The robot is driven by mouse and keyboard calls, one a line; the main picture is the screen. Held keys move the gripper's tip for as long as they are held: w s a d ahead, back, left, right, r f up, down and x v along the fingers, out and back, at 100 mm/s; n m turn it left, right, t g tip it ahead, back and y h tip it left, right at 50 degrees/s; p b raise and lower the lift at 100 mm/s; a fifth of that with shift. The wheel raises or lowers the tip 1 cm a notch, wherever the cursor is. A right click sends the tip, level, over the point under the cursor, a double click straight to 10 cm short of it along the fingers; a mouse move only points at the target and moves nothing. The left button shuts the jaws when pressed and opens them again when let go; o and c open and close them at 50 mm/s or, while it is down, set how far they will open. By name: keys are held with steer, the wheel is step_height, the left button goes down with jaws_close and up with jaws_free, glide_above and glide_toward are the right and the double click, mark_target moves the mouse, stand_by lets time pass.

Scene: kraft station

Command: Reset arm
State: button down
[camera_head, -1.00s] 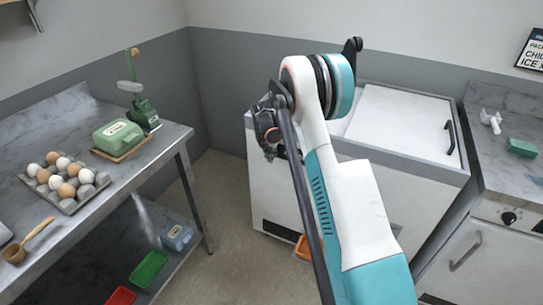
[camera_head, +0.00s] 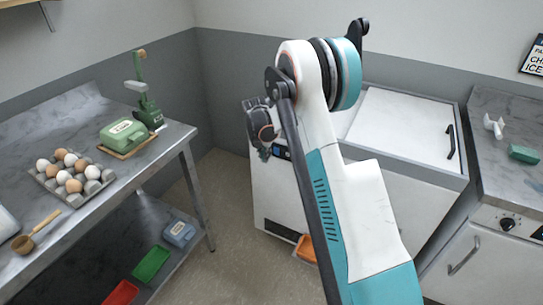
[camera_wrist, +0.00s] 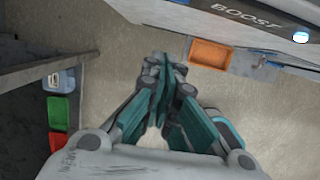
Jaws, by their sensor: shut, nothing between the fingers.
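My gripper (camera_wrist: 162,72) shows in the wrist view, its teal fingers together at the tips with nothing between them. It points down over bare floor. In the head view my gripper (camera_head: 262,150) is small and partly seen beside my arm, in front of the white chest freezer (camera_head: 410,120). My white and teal arm is folded upward across the middle of the head view and hides part of the freezer.
An orange bin (camera_head: 305,248) stands by the freezer. Floor between is clear.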

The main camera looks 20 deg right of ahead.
steer(key=s+a+r+m+t+p, duration=0.1)
steer(key=s+a+r+m, duration=0.25)
steer(key=s+r, duration=0.4)
steer(key=s+a+r+m+t+y, duration=0.1)
steer(key=s+a+r+m, duration=0.3)
steer(key=r, duration=0.6)
steer(key=s+a+r+m+t+p, duration=0.1)
steer(key=s+a+r+m, duration=0.1)
steer(key=s+r+m, duration=0.45)
steer(key=s+a+r+m+t, duration=0.1)
steer(key=s+m, duration=0.4)
steer(key=s, duration=0.6)
steer(key=s+a+r+m+t+y, duration=0.1)
steer(key=s+a+m, duration=0.2)
steer(key=s+m, duration=0.3)
steer(key=s, duration=0.5)
steer(key=shift+a+r+m, duration=0.2)
steer(key=shift+a+m, duration=0.1)
steer(key=shift+a, duration=0.1)
steer(key=shift+s, duration=0.1)
